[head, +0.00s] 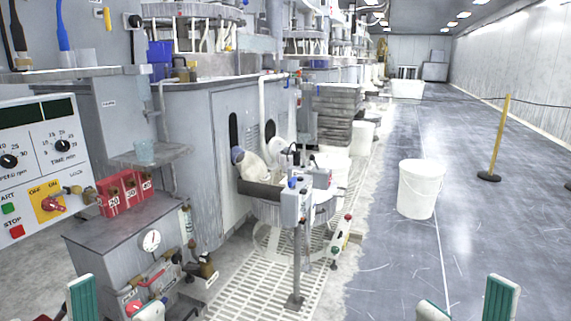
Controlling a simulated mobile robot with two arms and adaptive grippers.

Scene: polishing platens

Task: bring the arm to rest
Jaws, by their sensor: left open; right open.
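My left gripper (115,303) shows at the bottom left edge of the head view, with two green-and-white fingertips apart and nothing seen between them. It appears in front of the grey cabinet with the gauge (150,241). My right gripper (467,303) shows at the bottom right edge, also open, with nothing between its fingertips and the grey floor behind it. Only the finger ends of both grippers are in view; my arms and the rest of the grippers are outside the picture.
A control panel (38,150) and red numbered boxes (124,190) stand at the left. A polishing station with a post-mounted box (296,203) stands mid-view. A white bucket (420,190) and a yellow post (498,135) stand on the right, where the floor is mostly clear.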

